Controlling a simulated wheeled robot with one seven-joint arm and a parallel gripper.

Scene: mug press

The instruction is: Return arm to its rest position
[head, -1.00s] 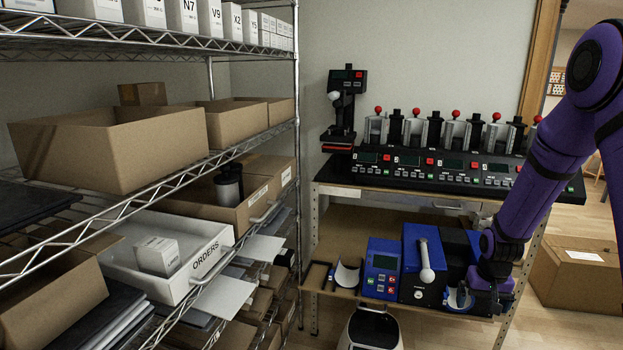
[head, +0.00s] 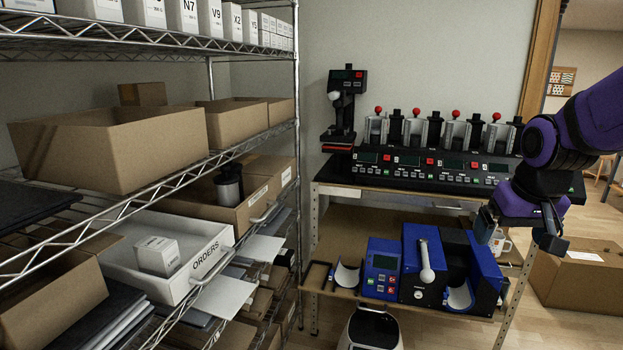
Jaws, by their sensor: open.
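My purple arm enters from the right edge in the head view. My gripper (head: 522,232) hangs in front of the right end of the bench, with its fingers apart and nothing visible between them. A white mug (head: 501,245) stands on the lower shelf, partly hidden behind my gripper. The blue and black mug press (head: 460,297) is below and left of my gripper, apart from it. Its curved cradle looks empty.
A wire rack with cardboard boxes and a white ORDERS bin (head: 205,262) fills the left. A row of presses (head: 430,165) stands on the bench top, close to my gripper. A cardboard box (head: 575,285) sits on the floor at right.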

